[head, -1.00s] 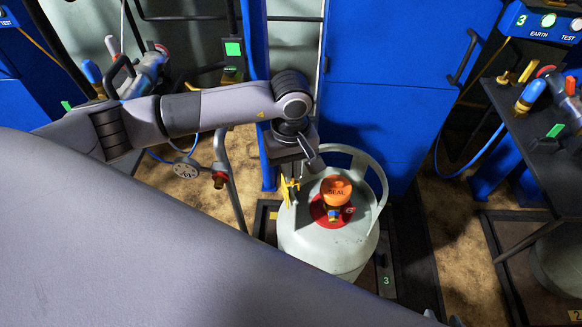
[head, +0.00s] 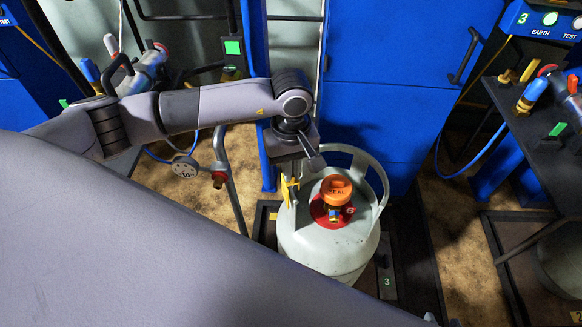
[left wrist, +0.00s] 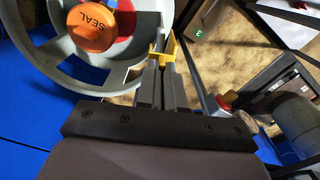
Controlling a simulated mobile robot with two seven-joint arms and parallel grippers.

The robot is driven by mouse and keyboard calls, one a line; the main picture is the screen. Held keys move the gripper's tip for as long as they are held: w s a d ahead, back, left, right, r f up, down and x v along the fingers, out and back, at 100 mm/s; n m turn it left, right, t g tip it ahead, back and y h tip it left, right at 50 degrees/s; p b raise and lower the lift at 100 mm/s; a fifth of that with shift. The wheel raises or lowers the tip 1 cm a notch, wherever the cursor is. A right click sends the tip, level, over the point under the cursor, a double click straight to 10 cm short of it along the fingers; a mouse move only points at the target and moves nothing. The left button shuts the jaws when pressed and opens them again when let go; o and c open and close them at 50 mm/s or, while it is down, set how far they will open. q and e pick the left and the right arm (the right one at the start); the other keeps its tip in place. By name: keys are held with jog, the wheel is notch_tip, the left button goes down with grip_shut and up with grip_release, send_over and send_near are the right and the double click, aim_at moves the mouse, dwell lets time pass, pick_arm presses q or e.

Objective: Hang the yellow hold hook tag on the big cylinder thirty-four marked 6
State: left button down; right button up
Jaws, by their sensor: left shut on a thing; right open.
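The big cylinder (head: 322,252) is pale grey and upright, with a ring-shaped handle collar (head: 372,172). Its top has an orange SEAL cap (head: 336,188) and a red disc marked 6 (head: 348,211). My left gripper (head: 291,178) is shut on the yellow tag (head: 289,191) at the left side of the collar. In the left wrist view the tag (left wrist: 166,50) sits between the fingertips, close beside the collar (left wrist: 52,72). I cannot tell whether the tag touches or hooks over the collar. My right gripper is not in view.
The cylinder stands on a dark platform with a green 3 label (head: 387,282). A blue cabinet (head: 385,110) stands behind it. A gauge with a hose (head: 186,167) is at left. A dark bench (head: 530,130) with fittings is at right. My own grey arm covers the lower left.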

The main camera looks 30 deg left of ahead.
pick_arm(q)
jog(key=shift+f, duration=0.15)
jog(key=shift+f+b, duration=1.8)
jog(key=shift+f, duration=0.15)
jog(key=c, duration=1.2)
grip_release()
